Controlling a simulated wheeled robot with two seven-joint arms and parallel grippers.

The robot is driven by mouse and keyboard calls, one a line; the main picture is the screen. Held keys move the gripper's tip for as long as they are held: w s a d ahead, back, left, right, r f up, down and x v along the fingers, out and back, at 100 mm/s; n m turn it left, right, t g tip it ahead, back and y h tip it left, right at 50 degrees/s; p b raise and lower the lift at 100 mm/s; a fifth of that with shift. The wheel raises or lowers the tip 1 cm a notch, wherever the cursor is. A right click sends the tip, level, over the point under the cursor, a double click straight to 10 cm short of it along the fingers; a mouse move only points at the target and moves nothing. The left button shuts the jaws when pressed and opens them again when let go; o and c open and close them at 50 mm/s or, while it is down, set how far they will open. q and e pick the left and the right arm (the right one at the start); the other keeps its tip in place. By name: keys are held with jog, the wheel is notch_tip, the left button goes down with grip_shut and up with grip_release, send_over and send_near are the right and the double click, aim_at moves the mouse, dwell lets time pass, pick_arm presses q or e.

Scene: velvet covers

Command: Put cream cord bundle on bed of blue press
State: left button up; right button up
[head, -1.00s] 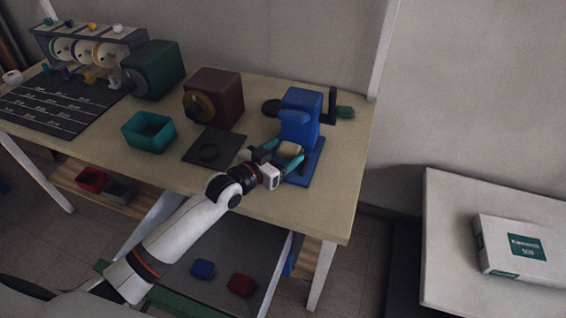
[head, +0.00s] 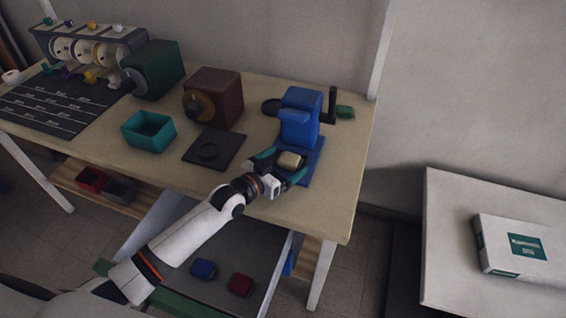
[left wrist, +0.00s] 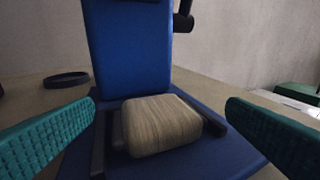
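The cream cord bundle (head: 290,161) sits on the bed of the blue press (head: 301,117). In the left wrist view the bundle (left wrist: 160,124) lies slightly tilted between two dark rails on the blue base (left wrist: 215,160), in front of the upright blue body (left wrist: 128,48). My left gripper (head: 282,168) is open, its teal fingers apart on either side of the bundle. In the left wrist view both fingers (left wrist: 160,135) are clear of it. My right gripper is not in view.
A black mat with a ring (head: 213,147) lies left of the press, with a teal bin (head: 148,132) and a maroon machine (head: 213,97) beyond. The press has a dark lever (head: 332,103) at its right. A white table with a box (head: 522,247) stands at right.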

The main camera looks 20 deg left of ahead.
pick_arm(q)
jog(key=shift+r, duration=0.1)
jog(key=v, duration=1.2)
